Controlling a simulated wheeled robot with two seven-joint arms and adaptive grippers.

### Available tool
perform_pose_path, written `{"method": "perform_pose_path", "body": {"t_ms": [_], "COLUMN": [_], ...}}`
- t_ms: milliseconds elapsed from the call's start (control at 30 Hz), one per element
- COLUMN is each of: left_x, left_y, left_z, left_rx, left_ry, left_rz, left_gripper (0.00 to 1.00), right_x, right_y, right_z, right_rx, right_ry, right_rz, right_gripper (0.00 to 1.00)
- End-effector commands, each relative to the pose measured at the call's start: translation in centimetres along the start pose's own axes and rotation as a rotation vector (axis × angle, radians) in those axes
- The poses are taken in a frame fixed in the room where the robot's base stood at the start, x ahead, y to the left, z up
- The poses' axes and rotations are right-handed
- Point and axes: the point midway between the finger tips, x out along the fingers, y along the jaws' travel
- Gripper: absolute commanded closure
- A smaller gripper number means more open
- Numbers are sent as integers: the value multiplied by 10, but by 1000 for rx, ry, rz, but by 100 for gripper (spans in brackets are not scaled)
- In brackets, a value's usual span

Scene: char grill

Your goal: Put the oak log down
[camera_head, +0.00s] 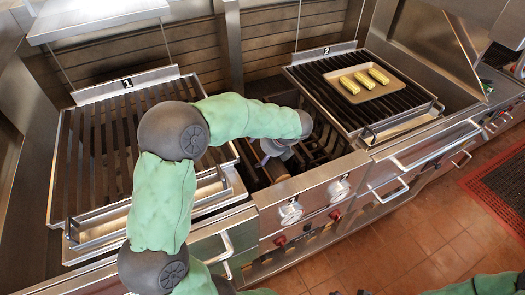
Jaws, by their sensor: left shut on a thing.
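My left gripper (277,150) reaches down into the open firebox (255,162) between the two grill grates. It is shut on the oak log (283,177), a brown piece whose end shows low in the box near the front wall. The arm and wrist hide much of the log. I cannot tell whether the log touches the floor of the box. Other dark bars or wood pieces lie to the right in the box. My right gripper is not in view; only green parts of an arm show at the bottom edge.
Grate 1 (92,150) is at the left, bare where visible. Grate 2 (330,85) at the right bears a tray (385,92) with three yellow corn cobs (364,80). A dark mat (505,185) lies on the tiled floor.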

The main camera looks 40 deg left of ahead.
Motion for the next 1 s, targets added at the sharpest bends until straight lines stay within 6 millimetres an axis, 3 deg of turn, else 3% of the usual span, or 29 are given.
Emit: {"method": "perform_pose_path", "body": {"t_ms": [200,233,267,733,867,1000], "left_x": [5,5,5,0,-16,-45], "left_y": [-1,-1,-1,0,0,0], "left_z": [-2,-3,-3,0,2,2], "left_rx": [-1,0,0,-1,1,1], "left_ry": [-1,1,1,0,0,-2], "left_rz": [0,1,1,-1,-1,-3], "left_gripper": [71,10,2,0,0,0], "right_x": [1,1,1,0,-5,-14], "right_y": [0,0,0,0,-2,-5], "right_z": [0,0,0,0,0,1], "right_rx": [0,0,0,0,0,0], "right_ry": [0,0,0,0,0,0], "right_rz": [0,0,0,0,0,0], "right_gripper": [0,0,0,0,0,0]}}
